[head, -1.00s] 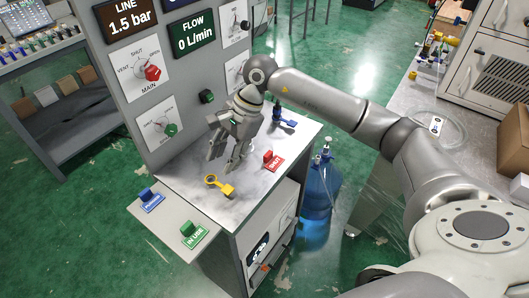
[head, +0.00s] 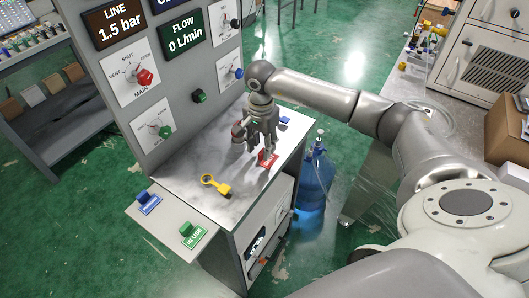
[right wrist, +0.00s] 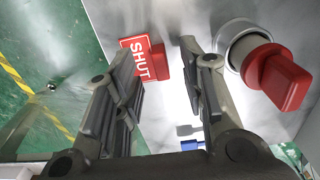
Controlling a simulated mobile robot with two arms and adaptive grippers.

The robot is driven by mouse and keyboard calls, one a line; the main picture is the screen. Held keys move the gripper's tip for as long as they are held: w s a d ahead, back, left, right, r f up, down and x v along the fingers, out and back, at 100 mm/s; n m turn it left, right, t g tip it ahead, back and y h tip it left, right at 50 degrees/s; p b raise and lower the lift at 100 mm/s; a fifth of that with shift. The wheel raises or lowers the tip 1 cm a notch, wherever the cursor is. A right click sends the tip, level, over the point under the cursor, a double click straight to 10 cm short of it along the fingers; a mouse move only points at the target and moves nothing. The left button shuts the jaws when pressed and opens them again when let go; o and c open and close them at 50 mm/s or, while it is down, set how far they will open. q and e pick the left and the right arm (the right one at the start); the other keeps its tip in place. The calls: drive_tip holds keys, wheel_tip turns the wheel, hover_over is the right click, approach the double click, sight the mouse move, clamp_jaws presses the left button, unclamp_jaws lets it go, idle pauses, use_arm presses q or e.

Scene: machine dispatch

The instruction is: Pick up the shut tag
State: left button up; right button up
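The red shut tag (head: 268,156), with a white-lettered plate and a raised red block, lies on the grey top of the cabinet. My right gripper (head: 254,156) is open above the cabinet top and partly covers the tag in the head view. In the right wrist view the shut tag (right wrist: 138,56) shows beyond the fingertips of the open gripper (right wrist: 158,58), closer to the left finger. Nothing is held, and I cannot tell whether a finger touches the tag. My left gripper is not in view.
A yellow ringed tag (head: 216,185) lies left of the gripper. A blue tag (head: 149,203) and a green IN LINE tag (head: 193,235) sit on the front shelf. The gauge panel (head: 180,90) stands behind. A red knob (right wrist: 280,78) is right of the fingers.

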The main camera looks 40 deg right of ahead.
drive_tip(key=shift+f, duration=1.35)
drive_tip(key=c, duration=0.8)
drive_tip(key=shift+r, duration=0.15)
